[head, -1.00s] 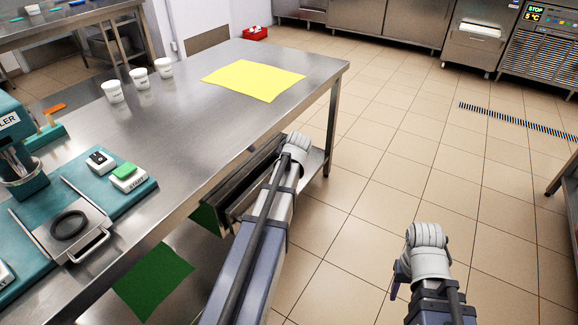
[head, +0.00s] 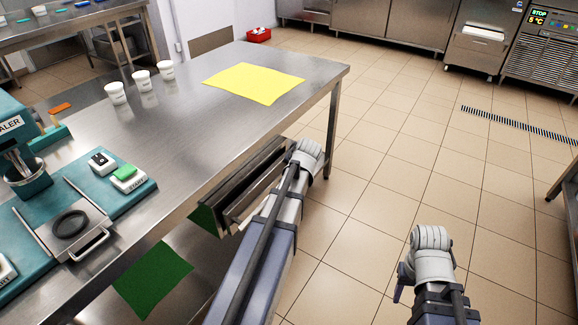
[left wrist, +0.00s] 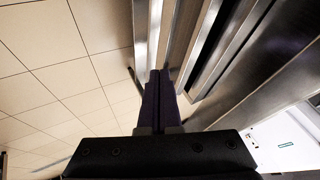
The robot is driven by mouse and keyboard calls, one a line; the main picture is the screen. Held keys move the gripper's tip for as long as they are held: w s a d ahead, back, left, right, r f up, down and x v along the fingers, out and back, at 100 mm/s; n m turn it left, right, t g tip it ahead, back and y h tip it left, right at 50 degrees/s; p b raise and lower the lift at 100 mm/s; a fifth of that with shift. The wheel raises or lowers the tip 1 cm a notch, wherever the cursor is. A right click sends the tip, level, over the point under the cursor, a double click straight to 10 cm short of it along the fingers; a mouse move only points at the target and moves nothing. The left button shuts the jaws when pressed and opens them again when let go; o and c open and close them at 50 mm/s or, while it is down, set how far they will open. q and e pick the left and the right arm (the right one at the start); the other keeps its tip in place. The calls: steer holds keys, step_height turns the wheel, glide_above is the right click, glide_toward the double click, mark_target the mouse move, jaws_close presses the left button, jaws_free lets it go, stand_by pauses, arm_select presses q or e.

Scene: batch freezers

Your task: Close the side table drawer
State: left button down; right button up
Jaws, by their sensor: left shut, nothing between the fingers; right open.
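The side table drawer (head: 258,188) is a metal drawer under the steel table's near long edge. It stands partly pulled out, with a dark gap behind its front. In the left wrist view, the drawer front (left wrist: 183,45) runs up beside my left gripper (left wrist: 160,78). That gripper is shut and empty, its dark fingertips close to the outer face of the front; I cannot tell whether they touch. In the head view my left arm hides those fingers and part of the drawer. My right gripper (head: 398,284) is open over the floor at lower right, its fingers mostly hidden.
The steel table (head: 190,125) carries a yellow sheet (head: 253,83), several white cups (head: 140,81) and a teal sealer machine (head: 18,150). A green sheet (head: 152,280) lies below it. The tiled floor to the right is clear. Another table edge (head: 568,185) stands at far right.

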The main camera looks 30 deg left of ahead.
arm_select(q)
steer(key=p+v, duration=0.5)
steer(key=v, duration=0.3)
steer(key=shift+p, duration=0.3)
